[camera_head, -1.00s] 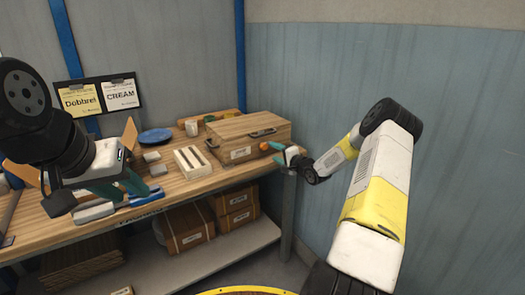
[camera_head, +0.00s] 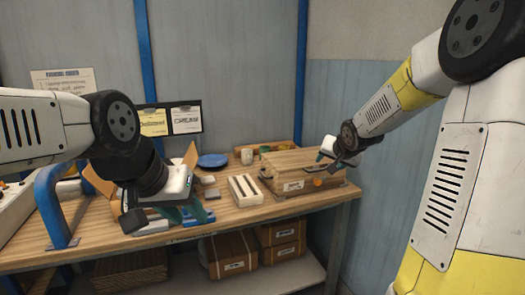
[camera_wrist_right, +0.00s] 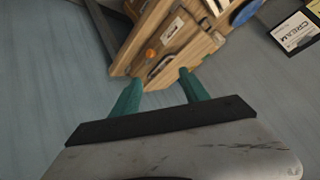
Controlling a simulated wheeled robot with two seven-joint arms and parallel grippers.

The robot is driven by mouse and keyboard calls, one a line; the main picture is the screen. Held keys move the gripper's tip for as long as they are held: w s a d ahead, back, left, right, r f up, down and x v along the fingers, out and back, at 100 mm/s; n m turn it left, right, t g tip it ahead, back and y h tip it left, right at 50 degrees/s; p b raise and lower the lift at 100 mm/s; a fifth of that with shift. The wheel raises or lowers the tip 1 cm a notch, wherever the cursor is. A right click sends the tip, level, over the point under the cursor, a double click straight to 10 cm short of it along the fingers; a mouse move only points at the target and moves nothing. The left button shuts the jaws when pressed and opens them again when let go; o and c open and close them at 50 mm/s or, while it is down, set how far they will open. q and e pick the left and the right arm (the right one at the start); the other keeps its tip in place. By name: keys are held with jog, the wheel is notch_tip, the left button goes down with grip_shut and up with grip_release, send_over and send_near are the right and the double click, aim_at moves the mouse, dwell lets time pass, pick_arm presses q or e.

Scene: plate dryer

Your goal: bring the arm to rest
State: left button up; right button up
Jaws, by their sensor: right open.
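My right gripper (camera_head: 322,158) is at the right end of the wooden box on the bench, with its arm reaching in from the right. In the right wrist view its two teal fingers (camera_wrist_right: 160,77) are apart with nothing between them, and the wooden box (camera_wrist_right: 165,45) lies beyond the tips. My left gripper (camera_head: 187,216) points down over the left part of the bench, above or beside a blue-and-grey item. Its fingertips are partly hidden, so I cannot tell whether they hold anything.
The wooden bench (camera_head: 262,212) carries a slotted wooden rack (camera_head: 244,190), a blue plate (camera_head: 213,160) and the wooden box (camera_head: 287,172) with an orange knob (camera_head: 317,182). Cardboard boxes (camera_head: 230,254) sit on the lower shelf. A blue frame (camera_head: 52,205) stands at left. The blue-grey wall is close behind the right arm.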

jog(key=s+a+r+n+g+y, duration=0.1)
jog(key=s+a+n+g, duration=0.1)
jog(key=s, duration=1.4)
jog(key=s+a+r+n+g, duration=0.2)
jog(key=s+a, duration=0.3)
jog(key=s, duration=1.1)
jog(key=shift+s+a+r+n+y, duration=0.2)
jog(key=shift+s+a+n+y, duration=0.15)
jog(key=shift+n, duration=0.25)
